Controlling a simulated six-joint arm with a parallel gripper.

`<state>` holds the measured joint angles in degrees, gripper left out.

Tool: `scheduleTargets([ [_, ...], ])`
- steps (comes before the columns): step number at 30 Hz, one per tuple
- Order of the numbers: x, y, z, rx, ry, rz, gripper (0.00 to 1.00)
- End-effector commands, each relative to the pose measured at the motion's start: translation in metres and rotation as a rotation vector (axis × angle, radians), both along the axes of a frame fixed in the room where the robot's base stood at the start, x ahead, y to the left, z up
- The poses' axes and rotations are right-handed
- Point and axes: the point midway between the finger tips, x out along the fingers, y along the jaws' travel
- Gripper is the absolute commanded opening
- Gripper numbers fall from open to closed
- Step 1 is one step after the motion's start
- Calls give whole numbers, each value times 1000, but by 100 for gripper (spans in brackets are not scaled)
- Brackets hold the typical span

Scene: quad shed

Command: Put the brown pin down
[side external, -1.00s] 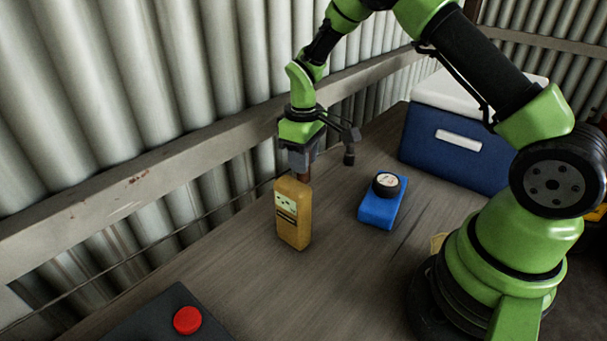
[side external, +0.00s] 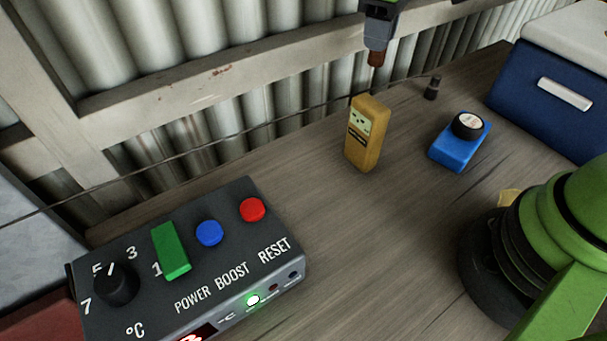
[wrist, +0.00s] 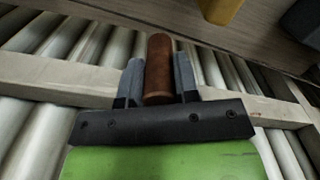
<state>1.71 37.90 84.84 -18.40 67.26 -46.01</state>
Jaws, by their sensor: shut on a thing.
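The brown pin (side external: 376,59) is a short brown cylinder pointing down from my gripper (side external: 377,46) at the top of the side view. In the wrist view, the pin (wrist: 158,72) sits between the two grey fingers of my gripper (wrist: 157,75), which is shut on it. The pin appears to hang clear of the wooden table (side external: 330,215), above and behind a yellow meter (side external: 366,140) in the side view. Most of my arm above the gripper is out of the side view.
A small dark cylinder (side external: 432,88) stands near the table's back edge. A blue block with a round black-rimmed dial (side external: 457,150) and a blue cooler (side external: 545,105) are to the right. A control box (side external: 195,275) occupies the front left. Bare table lies between box and meter.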

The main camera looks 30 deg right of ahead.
Motion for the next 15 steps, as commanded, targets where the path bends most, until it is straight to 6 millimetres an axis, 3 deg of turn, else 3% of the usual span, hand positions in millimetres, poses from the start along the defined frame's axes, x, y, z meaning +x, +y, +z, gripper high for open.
scheduleTargets([
  [8,-16,87,0,0,-1,527,0],
  [12,-37,137,1,1,-2,867,0],
  [15,-52,163,0,1,-2,1059,0],
])
